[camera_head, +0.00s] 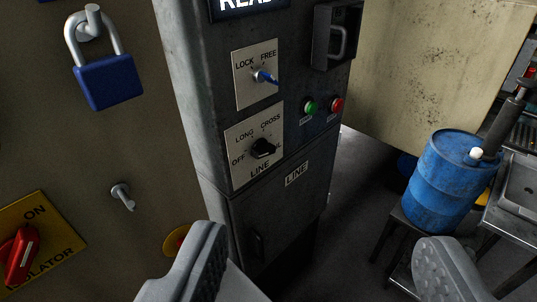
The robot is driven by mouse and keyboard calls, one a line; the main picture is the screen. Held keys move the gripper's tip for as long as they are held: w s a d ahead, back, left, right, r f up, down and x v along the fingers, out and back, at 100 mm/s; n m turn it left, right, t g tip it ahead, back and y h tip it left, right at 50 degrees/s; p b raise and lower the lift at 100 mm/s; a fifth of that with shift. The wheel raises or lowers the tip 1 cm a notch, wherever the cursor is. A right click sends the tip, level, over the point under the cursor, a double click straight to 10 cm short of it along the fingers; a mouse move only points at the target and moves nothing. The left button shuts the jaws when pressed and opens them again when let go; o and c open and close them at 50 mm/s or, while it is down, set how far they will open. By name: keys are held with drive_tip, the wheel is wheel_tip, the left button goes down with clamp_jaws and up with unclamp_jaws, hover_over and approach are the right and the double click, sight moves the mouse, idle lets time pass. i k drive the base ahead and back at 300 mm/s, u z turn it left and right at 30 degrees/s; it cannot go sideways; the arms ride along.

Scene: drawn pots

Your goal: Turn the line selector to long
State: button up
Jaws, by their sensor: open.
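The line selector (263,148) is a black knob on a pale plate (242,171) marked LINE, on the front of a dark grey cabinet. Around the knob the plate reads OFF at left, LONG at upper left and CROSS at upper right. A further label at right is partly hidden by the knob. I cannot tell for sure which label the knob points at. My gripper (322,255) is open and empty. Its two fingers show at the bottom of the view, below the selector and apart from it.
Above the selector is a LOCK/FREE switch (264,76) with a blue key. Green (310,107) and red (337,104) buttons sit to its right. A blue padlock (108,82) and red isolator handle (21,256) are at left. A blue drum (448,180) stands at right.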

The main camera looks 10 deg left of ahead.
sight(261, 149)
drive_tip(key=k, duration=1.25)
drive_tip(key=z, duration=0.5)
drive_tip(key=i, duration=1.95)
drive_tip(key=u, duration=0.5)
